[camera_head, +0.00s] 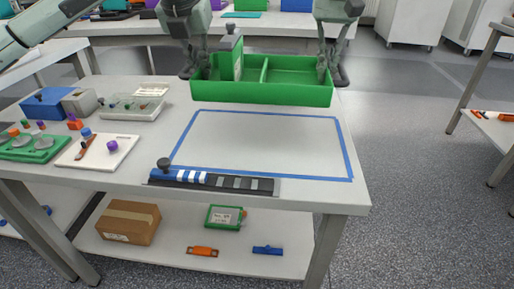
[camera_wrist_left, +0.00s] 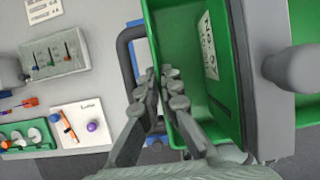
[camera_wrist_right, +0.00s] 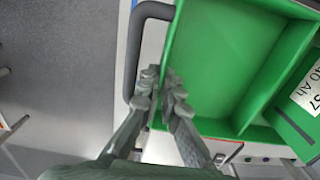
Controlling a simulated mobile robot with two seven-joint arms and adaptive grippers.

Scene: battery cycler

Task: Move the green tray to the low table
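The green tray (camera_head: 290,96) is a long open box with a divider, at the far side of the near table (camera_head: 270,140). A green block with a grey knob and white label (camera_head: 238,65) stands in its left compartment. My left gripper (camera_head: 193,70) is shut on the tray's left end wall, one finger inside and one outside. It also shows in the left wrist view (camera_wrist_left: 160,82). My right gripper (camera_head: 328,72) is shut on the right end wall, also in the right wrist view (camera_wrist_right: 161,85). I cannot tell whether the tray touches the table.
A blue tape rectangle (camera_head: 349,150) with bare surface lies before the tray; a black strip (camera_head: 215,182) crosses its near edge. Bins and parts crowd the left. A lower surface with an orange tool (camera_head: 492,116) is at far right. Open floor (camera_head: 420,150) lies between.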

